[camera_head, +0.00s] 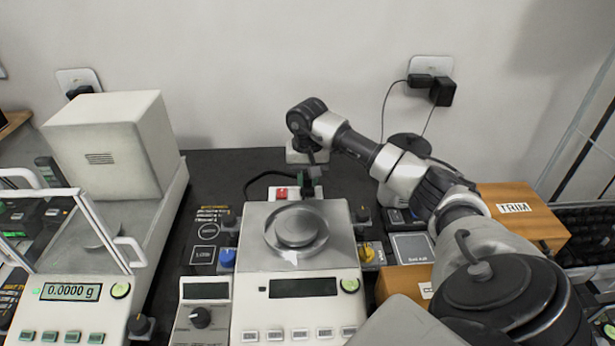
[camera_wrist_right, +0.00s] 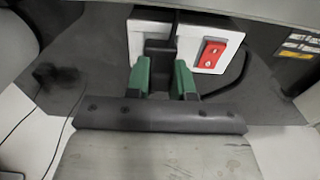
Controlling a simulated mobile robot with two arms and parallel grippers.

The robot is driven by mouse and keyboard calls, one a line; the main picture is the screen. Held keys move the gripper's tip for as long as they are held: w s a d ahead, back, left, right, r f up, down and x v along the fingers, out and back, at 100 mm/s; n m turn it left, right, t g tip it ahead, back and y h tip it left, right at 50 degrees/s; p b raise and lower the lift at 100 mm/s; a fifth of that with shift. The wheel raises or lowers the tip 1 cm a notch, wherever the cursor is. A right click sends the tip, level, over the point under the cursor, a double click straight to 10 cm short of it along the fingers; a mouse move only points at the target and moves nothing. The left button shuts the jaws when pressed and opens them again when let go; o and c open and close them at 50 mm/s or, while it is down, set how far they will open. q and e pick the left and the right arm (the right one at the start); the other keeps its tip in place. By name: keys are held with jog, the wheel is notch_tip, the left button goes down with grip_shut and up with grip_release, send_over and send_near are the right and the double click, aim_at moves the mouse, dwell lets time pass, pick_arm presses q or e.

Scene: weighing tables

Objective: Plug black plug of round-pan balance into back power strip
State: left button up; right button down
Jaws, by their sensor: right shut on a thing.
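The round-pan balance (camera_head: 335,262) stands front centre, with a round metal pan and a blank display. Behind it is a white power strip (camera_head: 318,190) with a red switch; the strip also shows in the right wrist view (camera_wrist_right: 140,28). My right gripper (camera_head: 305,182) reaches down at the strip behind the balance. In the right wrist view, its green fingers (camera_wrist_right: 163,80) are shut on the black plug (camera_wrist_right: 158,52). The plug's front end overlaps the strip's face; I cannot tell whether it is seated. My left gripper is not in view.
A boxy white balance (camera_head: 110,145) reading 0.0000 g stands at left. A wooden TRIM box (camera_head: 515,215) is at right. Wall outlets (camera_head: 432,68) with black adapters and hanging cords are at the back. Dark table surface (camera_head: 215,170) lies bare behind the balances.

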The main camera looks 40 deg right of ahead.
jog(key=shift+f+b, duration=0.65)
jog(key=shift+f, duration=0.25)
jog(key=c, duration=0.9)
grip_release()
notch_tip(320, 180, up, 11)
jog(key=shift+f, duration=0.1)
